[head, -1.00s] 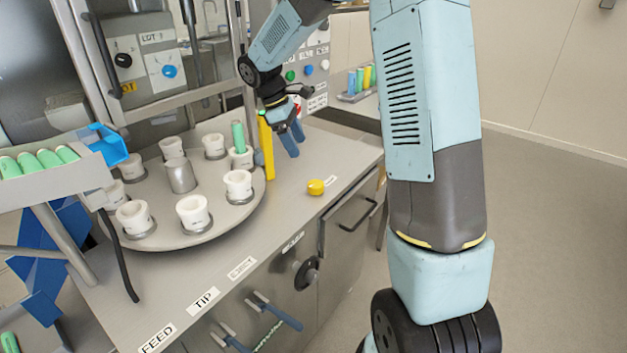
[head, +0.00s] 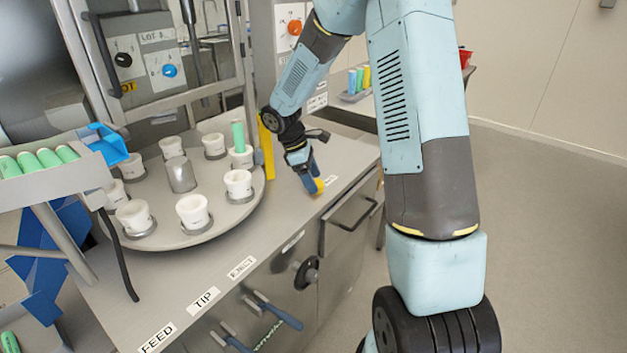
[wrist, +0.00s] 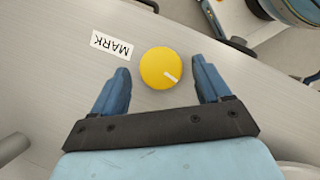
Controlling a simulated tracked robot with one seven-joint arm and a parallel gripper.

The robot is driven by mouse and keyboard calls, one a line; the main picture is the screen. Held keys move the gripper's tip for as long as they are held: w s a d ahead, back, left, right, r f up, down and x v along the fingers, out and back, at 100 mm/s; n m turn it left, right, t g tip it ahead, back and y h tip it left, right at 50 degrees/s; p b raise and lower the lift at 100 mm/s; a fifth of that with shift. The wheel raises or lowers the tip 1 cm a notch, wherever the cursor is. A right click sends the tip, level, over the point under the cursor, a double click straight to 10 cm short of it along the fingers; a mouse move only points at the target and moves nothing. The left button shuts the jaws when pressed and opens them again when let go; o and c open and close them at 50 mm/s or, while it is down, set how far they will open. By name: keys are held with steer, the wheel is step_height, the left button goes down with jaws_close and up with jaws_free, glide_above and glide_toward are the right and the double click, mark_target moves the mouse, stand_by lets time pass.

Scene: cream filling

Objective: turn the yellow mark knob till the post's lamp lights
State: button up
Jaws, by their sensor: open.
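The yellow mark knob (wrist: 161,68) is round with a white pointer line and sits on the steel counter beside a MARK label (wrist: 111,45). In the wrist view the pointer aims to the lower right. My gripper (wrist: 161,78) is open, with one blue finger on each side of the knob and visible gaps to both. In the head view my gripper (head: 313,186) points down at the knob (head: 319,186), which is partly hidden by the fingers. A yellow post (head: 267,150) stands at the turntable's edge, left of my gripper. I cannot make out a lamp on it.
A round turntable (head: 215,232) with several white cups stands left of my gripper. One cup holds a green tube (head: 238,135). Black handles and blue-gripped levers (head: 285,318) stick out from the counter front. The counter around the knob is clear.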

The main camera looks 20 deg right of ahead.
steer(key=shift+s+d+f, duration=0.1)
steer(key=shift+d+f, duration=0.1)
steer(key=shift+f, duration=0.3)
steer(key=shift+c, duration=0.3)
steer(key=c, duration=1)
steer(key=shift+o, duration=0.2)
steer(key=shift+m, duration=0.6)
steer(key=o, duration=1)
steer(key=shift+r, duration=0.15)
steer(key=v, duration=1.3)
steer(key=shift+w+r, duration=0.2)
steer(key=shift+w, duration=0.15)
